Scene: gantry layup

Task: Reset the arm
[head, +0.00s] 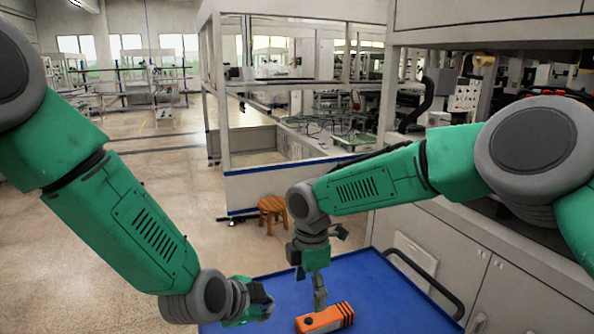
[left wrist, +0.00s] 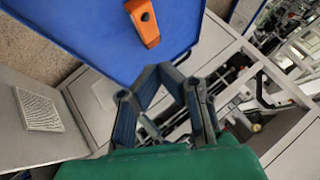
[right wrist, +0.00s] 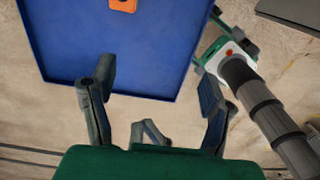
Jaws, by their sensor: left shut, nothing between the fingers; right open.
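My left gripper (head: 262,302) is shut and empty beside the left edge of the blue tray surface (head: 385,290). Its fingers also show in the left wrist view (left wrist: 160,72), with nothing between them. My right gripper (head: 319,296) points down in the head view, its tips overlapping the orange block with dark stripes (head: 326,318). In the right wrist view its fingers (right wrist: 157,80) are spread and empty. The block lies on the blue surface, at the top edge of that view (right wrist: 122,5), outside the fingers. It also shows in the left wrist view (left wrist: 143,22).
A small wooden stool (head: 272,212) stands on the floor behind. A framed workstation (head: 212,100) rises further back. The floor at left is open.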

